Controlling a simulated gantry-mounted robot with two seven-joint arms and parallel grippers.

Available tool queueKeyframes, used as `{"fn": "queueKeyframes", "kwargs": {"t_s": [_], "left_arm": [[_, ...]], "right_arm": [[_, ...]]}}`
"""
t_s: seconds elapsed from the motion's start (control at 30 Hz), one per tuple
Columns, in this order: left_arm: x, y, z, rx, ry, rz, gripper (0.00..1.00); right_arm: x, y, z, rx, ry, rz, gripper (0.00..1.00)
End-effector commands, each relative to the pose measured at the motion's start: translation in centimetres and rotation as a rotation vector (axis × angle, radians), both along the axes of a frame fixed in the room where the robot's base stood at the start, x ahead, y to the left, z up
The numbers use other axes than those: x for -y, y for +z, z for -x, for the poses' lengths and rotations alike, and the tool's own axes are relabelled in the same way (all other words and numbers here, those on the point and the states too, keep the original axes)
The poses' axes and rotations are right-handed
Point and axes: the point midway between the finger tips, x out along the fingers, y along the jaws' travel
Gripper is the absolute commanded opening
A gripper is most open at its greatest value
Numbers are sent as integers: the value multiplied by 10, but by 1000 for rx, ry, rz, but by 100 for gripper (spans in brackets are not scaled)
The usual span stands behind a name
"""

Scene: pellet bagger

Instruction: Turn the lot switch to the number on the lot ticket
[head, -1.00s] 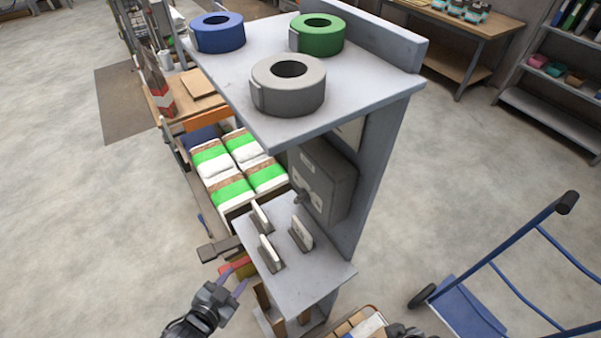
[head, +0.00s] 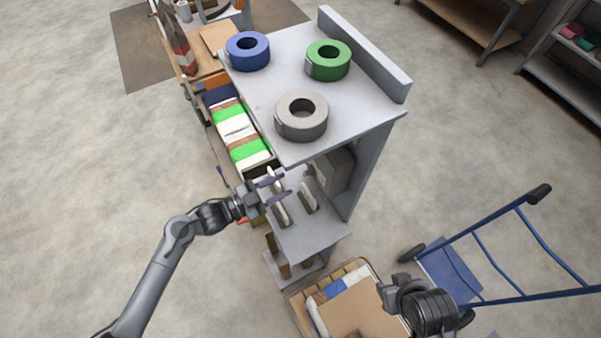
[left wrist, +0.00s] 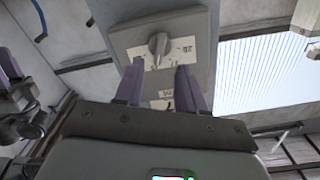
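The lot switch is a grey knob (left wrist: 158,46) on a grey box with a white label plate in the left wrist view. In the head view the box (head: 337,168) stands under the top shelf, its face mostly hidden. My left gripper (head: 277,187) is open and empty, its purple fingers pointing toward the box; in the left wrist view (left wrist: 158,88) the knob shows beyond and between the fingertips, apart from them. Small white upright cards (head: 308,196) stand on the lower shelf; their writing cannot be read. My right gripper (head: 392,292) is low at the right, its fingers unclear.
The top shelf (head: 366,110) carries a blue roll (head: 247,50), a green roll (head: 328,60) and a grey roll (head: 301,116), overhanging the lower shelf (head: 318,238). A crate of green-white bags is behind.

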Motion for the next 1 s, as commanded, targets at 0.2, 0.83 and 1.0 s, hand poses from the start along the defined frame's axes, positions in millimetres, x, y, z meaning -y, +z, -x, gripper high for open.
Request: {"fn": "queueKeyframes", "kwargs": {"t_s": [0.2,0.83,1.0], "left_arm": [[32,3,-17,0,0,1,39],[58,0,-31,0,0,-1,39],[58,0,-31,0,0,-1,18]], "right_arm": [[1,9,0,0,3,5,43],[1,13,0,1,1,2,43],[0,13,0,1,-1,-1,43]]}}
